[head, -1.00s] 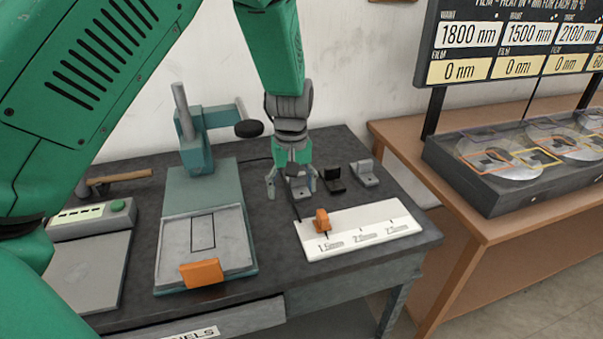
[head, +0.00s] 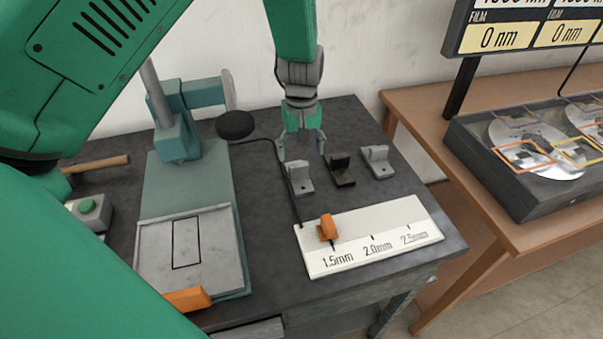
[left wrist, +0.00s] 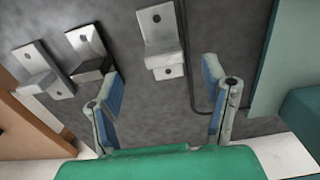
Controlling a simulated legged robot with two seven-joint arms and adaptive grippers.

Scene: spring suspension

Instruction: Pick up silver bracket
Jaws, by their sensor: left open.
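Three small L-shaped brackets stand in a row on the dark workbench. The left one (head: 299,178) is silver-grey, the middle one (head: 341,172) is dark, and the right one (head: 377,162) is light silver. My left gripper (head: 301,150) is open and empty, just above and behind the left bracket in the head view. In the left wrist view its blue-padded fingers (left wrist: 162,92) are spread apart. The left bracket (left wrist: 160,42) shows beyond the gap between them, apart from both. The dark bracket (left wrist: 90,52) and the right bracket (left wrist: 42,72) lie to its left. My right gripper is not in view.
A white gauge board (head: 372,240) with an orange slider (head: 327,228) lies in front of the brackets. A teal press stand (head: 190,180) with a round black knob (head: 235,125) is at left. A black cable runs beside the left bracket. A brown table (head: 430,95) stands at right.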

